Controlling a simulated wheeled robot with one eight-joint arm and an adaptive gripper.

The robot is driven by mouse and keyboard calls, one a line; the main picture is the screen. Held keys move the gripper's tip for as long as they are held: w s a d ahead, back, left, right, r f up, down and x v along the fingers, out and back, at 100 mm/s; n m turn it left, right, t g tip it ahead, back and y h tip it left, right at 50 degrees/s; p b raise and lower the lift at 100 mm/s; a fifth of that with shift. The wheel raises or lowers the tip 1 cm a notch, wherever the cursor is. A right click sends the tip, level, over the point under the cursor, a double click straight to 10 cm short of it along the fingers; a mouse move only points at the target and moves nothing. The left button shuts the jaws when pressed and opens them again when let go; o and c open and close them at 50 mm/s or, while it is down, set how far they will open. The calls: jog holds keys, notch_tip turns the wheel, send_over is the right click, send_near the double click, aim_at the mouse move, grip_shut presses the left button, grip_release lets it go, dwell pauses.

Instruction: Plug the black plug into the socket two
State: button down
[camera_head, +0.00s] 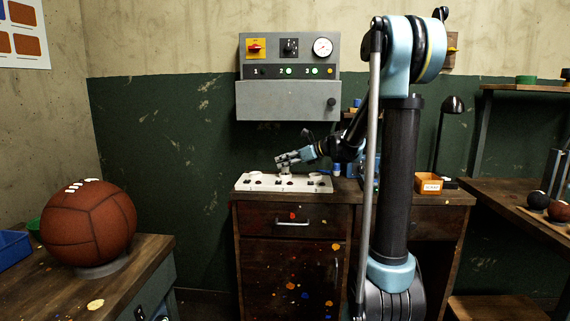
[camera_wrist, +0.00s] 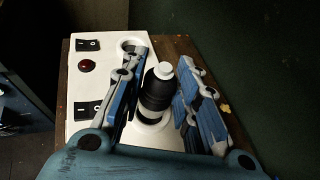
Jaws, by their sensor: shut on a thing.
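The black plug (camera_wrist: 157,88), with a white tip, stands between the two fingers of my gripper (camera_wrist: 160,92) in the wrist view. My gripper is shut on it. Beneath it is a round white socket (camera_wrist: 148,128) of the white socket strip (camera_wrist: 82,66); whether the plug is seated in it or just above it I cannot tell. Another round socket (camera_wrist: 131,46) lies farther along the strip. In the head view my gripper (camera_head: 281,160) is low over the middle of the strip (camera_head: 247,183); the plug is too small to make out there. The socket numbers cannot be read.
The strip has black rocker switches (camera_wrist: 88,45) and a red light (camera_wrist: 87,66). It lies on a wooden cabinet (camera_head: 290,245) below a grey wall panel (camera_head: 287,100) with numbered lamps. An orange box (camera_head: 428,183) stands right; a leather ball (camera_head: 88,222) sits on the left bench.

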jog(key=shift+f, duration=1.25)
dwell(1.4)
jog(key=c, duration=1.2)
grip_release()
jog(key=shift+o, duration=0.2)
jog(key=shift+d, duration=0.1)
jog(key=v, duration=1.1)
jog(key=shift+d+r, duration=0.15)
jog(key=shift+d, duration=0.2)
jog(key=s+d+f+n+g+h, duration=0.1)
jog(key=s+d+f+n+h, duration=0.3)
jog(key=s+f+n, duration=0.3)
jog(key=s+d+f+n+g+h, duration=0.1)
jog(key=s+d+f+n+h, duration=0.3)
jog(key=s, duration=1.3)
jog(key=s+d+f+n+g+h, duration=0.1)
jog(key=s+d+f+n+h, duration=0.3)
jog(key=s+f+n, duration=0.6)
jog(key=shift+s+d+f+n, duration=0.25)
jog(key=shift+s+d+n, duration=0.7)
jog(key=shift+s, duration=0.25)
